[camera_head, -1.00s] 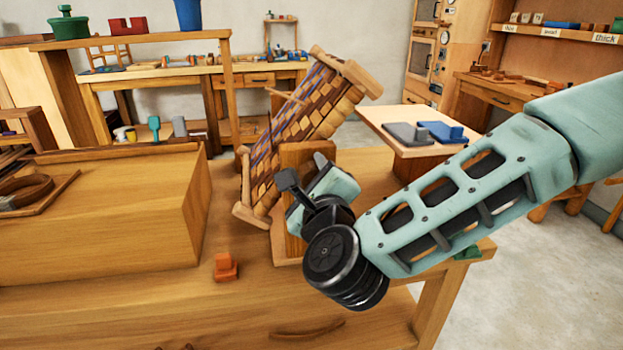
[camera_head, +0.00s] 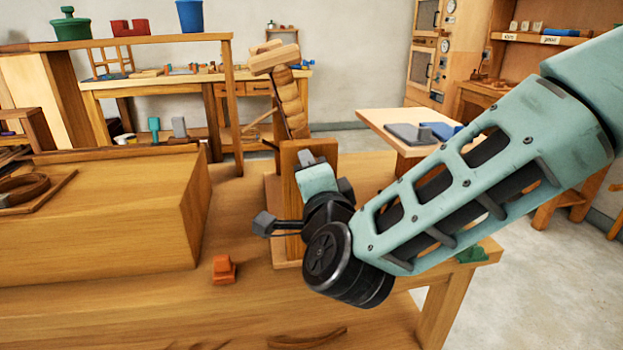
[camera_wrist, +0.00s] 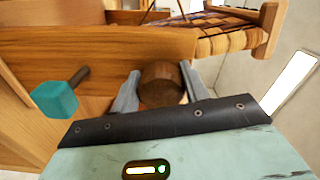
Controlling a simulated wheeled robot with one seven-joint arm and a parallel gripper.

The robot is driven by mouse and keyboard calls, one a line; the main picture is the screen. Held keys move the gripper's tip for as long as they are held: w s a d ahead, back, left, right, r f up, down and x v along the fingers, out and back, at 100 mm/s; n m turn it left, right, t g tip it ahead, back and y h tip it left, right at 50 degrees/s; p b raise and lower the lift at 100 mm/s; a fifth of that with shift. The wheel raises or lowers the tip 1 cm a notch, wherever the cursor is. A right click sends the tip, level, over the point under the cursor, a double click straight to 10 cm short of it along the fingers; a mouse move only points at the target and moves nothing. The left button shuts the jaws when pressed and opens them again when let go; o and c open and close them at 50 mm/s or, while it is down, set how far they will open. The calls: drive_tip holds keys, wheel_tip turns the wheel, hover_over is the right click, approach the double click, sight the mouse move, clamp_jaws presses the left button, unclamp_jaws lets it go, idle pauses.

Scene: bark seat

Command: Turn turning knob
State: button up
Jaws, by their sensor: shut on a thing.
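The turning knob (camera_wrist: 161,84) is a dark brown round wooden knob in the wrist view. My gripper (camera_wrist: 160,78) has one grey finger on each side of it and is shut on it. In the head view my gripper (camera_head: 318,178) is at the upright wooden post (camera_head: 289,205) on the bench, and it hides the knob. The woven seat frame (camera_head: 290,100) rises behind the post and shows nearly edge-on. Its woven strips and end bar (camera_wrist: 268,30) also show at the upper right of the wrist view.
A large wooden block (camera_head: 110,220) fills the left of the bench (camera_head: 150,305). A small orange piece (camera_head: 224,269) lies in front of the post. A side table (camera_head: 385,125) with grey and blue pieces stands behind my arm. Bare bench lies left of the post.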

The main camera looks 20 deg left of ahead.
drive_tip(key=n, duration=0.3)
drive_tip(key=shift+s+f+n+b, duration=0.1)
drive_tip(key=shift+n+b, duration=0.25)
drive_tip(key=shift+n, duration=0.05)
drive_tip(key=n, duration=0.3)
drive_tip(key=shift+n, duration=0.3)
drive_tip(key=n, duration=0.4)
drive_tip(key=shift+d+f, duration=0.1)
drive_tip(key=shift+n, duration=1.7)
drive_tip(key=shift+d+f, duration=0.1)
drive_tip(key=o, duration=1)
drive_tip(key=shift+w, duration=0.2)
drive_tip(key=shift+s, duration=0.1)
